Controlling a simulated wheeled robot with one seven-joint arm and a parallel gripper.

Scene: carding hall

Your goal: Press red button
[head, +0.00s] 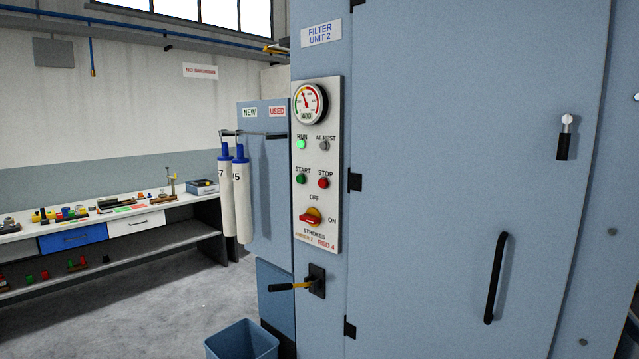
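A small red button (323,183) labelled STOP sits on the right side of a pale control panel (333,120) on the blue-grey filter cabinet. A green button (300,179) labelled START is to its left. Above them the RUN lamp (301,144) is lit green and the AT REST lamp (324,145) is grey. A round gauge (309,102) tops the panel. My gripper is not in view.
A black lever with a yellow shaft (293,286) sticks out below the panel. A blue bin (241,340) stands on the floor there. The cabinet door (430,150) has a black handle (496,278). White filter sleeves (242,200) hang left. A cluttered workbench (20,237) stands far left; floor between is clear.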

